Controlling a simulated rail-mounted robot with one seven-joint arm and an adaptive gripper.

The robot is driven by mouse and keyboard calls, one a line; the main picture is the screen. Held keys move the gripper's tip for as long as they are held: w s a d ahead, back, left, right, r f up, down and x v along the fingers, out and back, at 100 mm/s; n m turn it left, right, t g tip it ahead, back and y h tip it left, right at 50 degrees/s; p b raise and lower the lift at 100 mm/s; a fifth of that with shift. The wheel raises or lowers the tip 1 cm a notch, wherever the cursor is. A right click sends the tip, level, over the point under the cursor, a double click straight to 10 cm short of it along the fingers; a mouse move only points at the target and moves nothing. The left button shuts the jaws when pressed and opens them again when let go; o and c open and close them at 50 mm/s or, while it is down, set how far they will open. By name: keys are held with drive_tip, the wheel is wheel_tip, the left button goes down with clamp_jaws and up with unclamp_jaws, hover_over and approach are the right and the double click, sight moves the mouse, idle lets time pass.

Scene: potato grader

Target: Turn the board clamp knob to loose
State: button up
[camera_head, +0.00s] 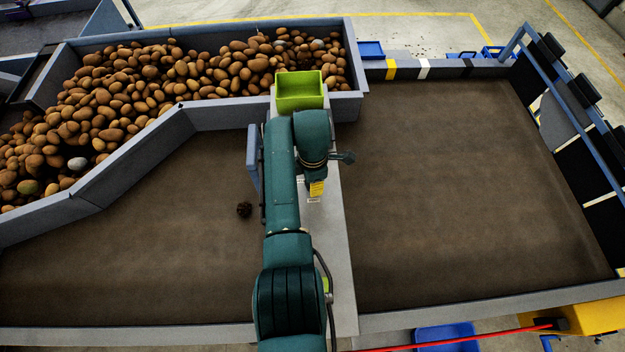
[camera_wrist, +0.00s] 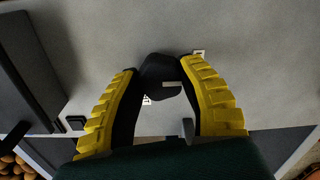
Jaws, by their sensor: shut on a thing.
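The board clamp knob (camera_wrist: 160,68) is a dark, rounded knob with a pale mark on its face, standing on a light grey panel (camera_wrist: 240,65). My gripper (camera_wrist: 163,80) has its two yellow-ribbed fingers shut on it, one on each side. Small white labels (camera_wrist: 198,53) with dark marks sit on the panel beside the knob. In the head view my gripper (camera_head: 317,188) shows only as a bit of yellow under my green arm, over the grey strip; the knob is hidden there. The blue-grey board (camera_head: 253,158) stands upright just left of my arm.
A bright green bin (camera_head: 299,92) stands behind my wrist. A long trough (camera_head: 350,60) full of potatoes lies at the upper left. Brown belts lie on both sides of the grey strip (camera_head: 342,260); the right belt (camera_head: 460,190) is empty. A dark clod (camera_head: 244,209) lies left of my arm.

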drive_tip(key=shift+s+f, duration=0.1)
drive_tip(key=shift+f, duration=0.1)
drive_tip(key=o, duration=1.2)
drive_tip(key=shift+r, duration=0.1)
wheel_tip(320, 180, up, 12)
